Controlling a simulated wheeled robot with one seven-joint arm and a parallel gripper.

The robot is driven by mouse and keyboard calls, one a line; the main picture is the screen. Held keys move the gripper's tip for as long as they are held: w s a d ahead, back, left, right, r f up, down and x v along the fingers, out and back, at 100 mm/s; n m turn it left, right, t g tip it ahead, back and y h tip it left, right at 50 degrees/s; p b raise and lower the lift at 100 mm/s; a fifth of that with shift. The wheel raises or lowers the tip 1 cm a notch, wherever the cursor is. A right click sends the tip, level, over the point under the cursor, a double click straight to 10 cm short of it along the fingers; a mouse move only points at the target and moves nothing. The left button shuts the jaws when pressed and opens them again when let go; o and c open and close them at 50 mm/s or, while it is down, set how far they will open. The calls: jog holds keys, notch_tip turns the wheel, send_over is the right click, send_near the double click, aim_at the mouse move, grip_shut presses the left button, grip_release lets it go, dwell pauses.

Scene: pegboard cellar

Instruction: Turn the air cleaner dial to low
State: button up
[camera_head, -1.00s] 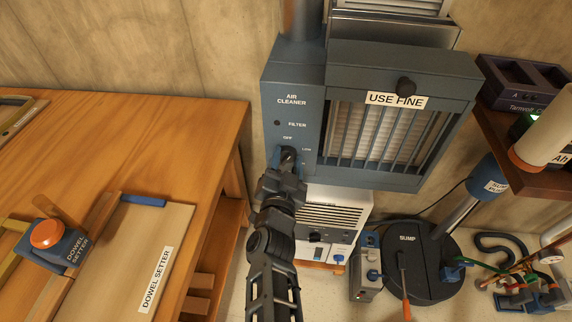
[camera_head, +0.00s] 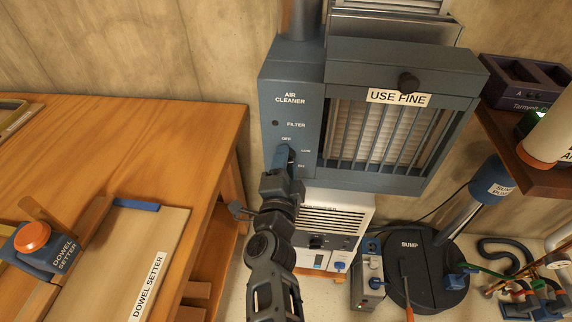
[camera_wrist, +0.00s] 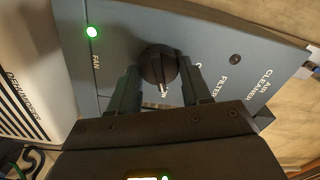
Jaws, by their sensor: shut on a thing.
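The air cleaner (camera_head: 293,75) is a blue-grey cabinet on the back wall, with OFF and LOW printed around its dial. The dark round dial (camera_wrist: 157,62) sits between my two fingers in the wrist view. My gripper (camera_head: 284,157) is shut on it; in the head view the gripper hides most of the dial. A green light (camera_wrist: 92,32) glows beside the word FAN.
A wooden bench (camera_head: 130,130) with a dowel setter (camera_head: 35,245) stands at left. A white appliance (camera_head: 335,220) is just below the cleaner. A dark sump lid (camera_head: 412,260) and a shelf (camera_head: 515,150) are at right. Bare floor shows between bench and appliance.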

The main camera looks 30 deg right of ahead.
dwell(0.3)
jog(key=o, duration=1)
jog(key=shift+o, duration=0.2)
jog(key=v, duration=0.7)
jog(key=shift+s+a, duration=0.2)
jog(key=shift+s, duration=0.1)
